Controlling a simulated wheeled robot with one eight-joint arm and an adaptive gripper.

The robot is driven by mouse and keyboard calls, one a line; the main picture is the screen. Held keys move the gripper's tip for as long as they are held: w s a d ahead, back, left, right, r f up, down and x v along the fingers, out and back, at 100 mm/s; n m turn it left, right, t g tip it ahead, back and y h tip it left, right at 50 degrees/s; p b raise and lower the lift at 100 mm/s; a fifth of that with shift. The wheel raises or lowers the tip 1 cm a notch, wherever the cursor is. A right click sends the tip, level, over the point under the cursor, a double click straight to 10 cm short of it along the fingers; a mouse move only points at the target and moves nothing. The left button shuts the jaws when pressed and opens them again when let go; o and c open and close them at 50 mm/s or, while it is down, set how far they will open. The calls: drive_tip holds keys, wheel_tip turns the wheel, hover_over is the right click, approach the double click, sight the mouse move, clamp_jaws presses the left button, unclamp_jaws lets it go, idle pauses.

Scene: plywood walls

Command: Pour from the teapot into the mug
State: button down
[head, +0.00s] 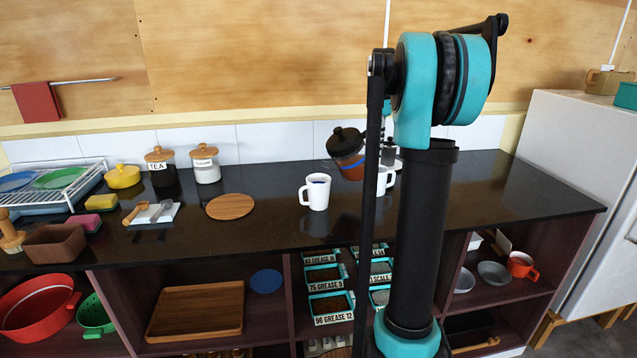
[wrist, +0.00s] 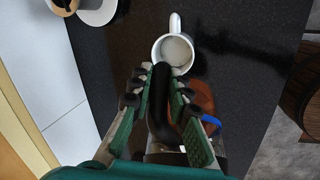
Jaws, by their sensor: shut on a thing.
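The teapot (head: 350,166) has an amber see-through body and a black lid. In the head view it hangs above the counter, tilted, up and to the right of a white mug (head: 315,193). The mug stands upright on the counter, and its open top shows in the wrist view (wrist: 174,51). My gripper (wrist: 161,74) is shut on the teapot's black handle in the wrist view, with part of the amber body (wrist: 204,96) beside the right finger. The spout and any stream cannot be made out.
A second white mug (head: 385,181) stands partly behind my arm. A round wooden board (head: 230,207) lies left of the mug, with a tea canister (head: 160,168) and a white canister (head: 205,165) behind. The dark counter (head: 265,232) is clear in front of the board.

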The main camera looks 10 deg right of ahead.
sight(373, 128)
drive_tip(key=shift+s+a+r+h+p, duration=0.25)
drive_tip(key=shift+a+r+h+p, duration=0.35)
drive_tip(key=shift+a+p, duration=0.45)
idle(1.6)
drive_tip(key=shift+s+a+r+t+h+p, duration=0.1)
drive_tip(key=shift+a+r+t+h+p, duration=0.2)
drive_tip(key=shift+p, duration=1.9)
idle(3.1)
